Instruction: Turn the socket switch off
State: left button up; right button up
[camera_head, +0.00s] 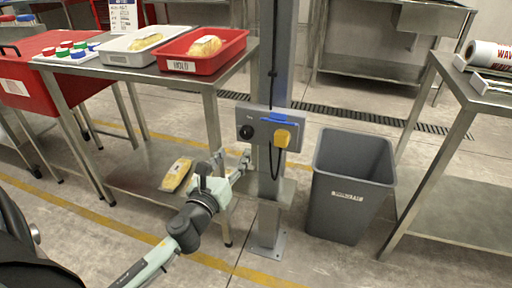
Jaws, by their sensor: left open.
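A grey socket panel (262,115) is mounted on the steel post. A round black knob (246,132), which looks like the switch, is on its left side. A yellow plug (282,138) sits on the right under a blue cover (277,119), and a black cable hangs from it. My left gripper (236,161) is open and empty, just below and left of the knob, seemingly apart from it. The exact gap in depth and the knob's setting are too small to tell. My right gripper is out of view.
A steel table (150,74) at left holds a red HOLD tray (203,64) and a white tray (130,58). A yellow pack (176,175) lies on its lower shelf. A grey bin (345,215) stands right of the post (267,210). Another steel table (470,110) is farther right.

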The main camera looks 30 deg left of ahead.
aim_at(246, 136)
pick_arm(q)
jog(key=x, duration=0.7)
jog(key=shift+d+r+p, duration=0.1)
jog(key=shift+d+p, duration=0.05)
jog(key=shift+p, duration=0.25)
jog(key=shift+w, duration=0.45)
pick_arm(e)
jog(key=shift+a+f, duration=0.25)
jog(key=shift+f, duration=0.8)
pick_arm(q)
jog(key=shift+c, duration=0.4)
jog(key=c, duration=1)
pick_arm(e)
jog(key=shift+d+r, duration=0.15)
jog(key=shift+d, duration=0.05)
